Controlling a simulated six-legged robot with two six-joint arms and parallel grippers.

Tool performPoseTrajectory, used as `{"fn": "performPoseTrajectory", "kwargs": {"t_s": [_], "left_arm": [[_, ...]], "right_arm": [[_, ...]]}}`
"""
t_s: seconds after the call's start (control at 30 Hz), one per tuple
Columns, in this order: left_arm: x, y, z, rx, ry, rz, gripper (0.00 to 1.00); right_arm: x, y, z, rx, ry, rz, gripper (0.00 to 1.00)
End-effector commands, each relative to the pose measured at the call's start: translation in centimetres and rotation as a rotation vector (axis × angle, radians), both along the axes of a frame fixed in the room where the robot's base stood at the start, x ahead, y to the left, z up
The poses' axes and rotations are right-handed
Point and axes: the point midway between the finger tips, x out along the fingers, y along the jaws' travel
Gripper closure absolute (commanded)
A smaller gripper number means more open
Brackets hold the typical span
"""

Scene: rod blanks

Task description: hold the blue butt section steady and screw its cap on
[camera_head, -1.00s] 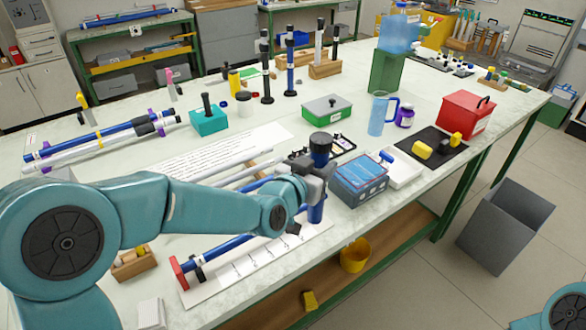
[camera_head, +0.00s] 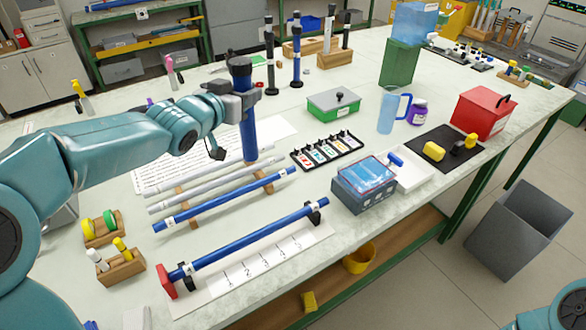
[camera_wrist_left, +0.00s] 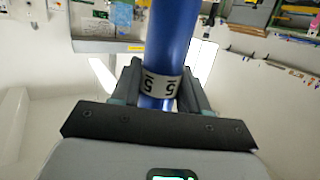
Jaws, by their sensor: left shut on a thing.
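The blue butt section (camera_head: 250,142) stands upright in my left gripper (camera_head: 243,101), over the middle of the bench. Its upper end (camera_head: 240,68) is dark and sticks up above the jaws. I cannot tell whether its lower end touches the bench. In the left wrist view the blue tube (camera_wrist_left: 171,35) runs between the shut jaws (camera_wrist_left: 160,88), with a white label band (camera_wrist_left: 160,86) bearing dark digits. I cannot pick out a separate cap for it. My right gripper is not in view.
A blue rod (camera_head: 255,238) lies on a measuring board near the front edge. More rods (camera_head: 222,201) lie on wooden supports behind it. A black tray of colored labeled parts (camera_head: 325,150), a blue box (camera_head: 363,190) and a green box (camera_head: 333,104) stand to the right.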

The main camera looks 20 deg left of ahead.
Motion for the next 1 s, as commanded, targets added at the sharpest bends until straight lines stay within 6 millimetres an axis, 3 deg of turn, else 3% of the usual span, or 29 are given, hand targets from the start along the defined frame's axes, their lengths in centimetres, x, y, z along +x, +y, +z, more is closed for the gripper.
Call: {"fn": "performPoseTrajectory", "kwargs": {"t_s": [0.13,0.33,0.63,0.8,1.0], "left_arm": [[0.0,0.0,-1.5,-0.001,-0.001,-0.001,1.0],[0.1,0.0,-6.8,-0.002,0.003,0.0,1.0],[0.4,0.0,-13.8,-0.002,0.001,-0.001,1.0],[0.5,0.0,-15.5,0.0,-0.001,0.0,1.0],[0.5,0.0,-15.6,0.001,-0.003,-0.001,1.0]], "right_arm": [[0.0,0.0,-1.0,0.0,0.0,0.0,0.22],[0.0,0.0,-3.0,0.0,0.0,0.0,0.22],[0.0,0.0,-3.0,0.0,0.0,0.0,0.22],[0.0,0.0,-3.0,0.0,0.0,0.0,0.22],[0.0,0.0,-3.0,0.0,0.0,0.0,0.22]]}}
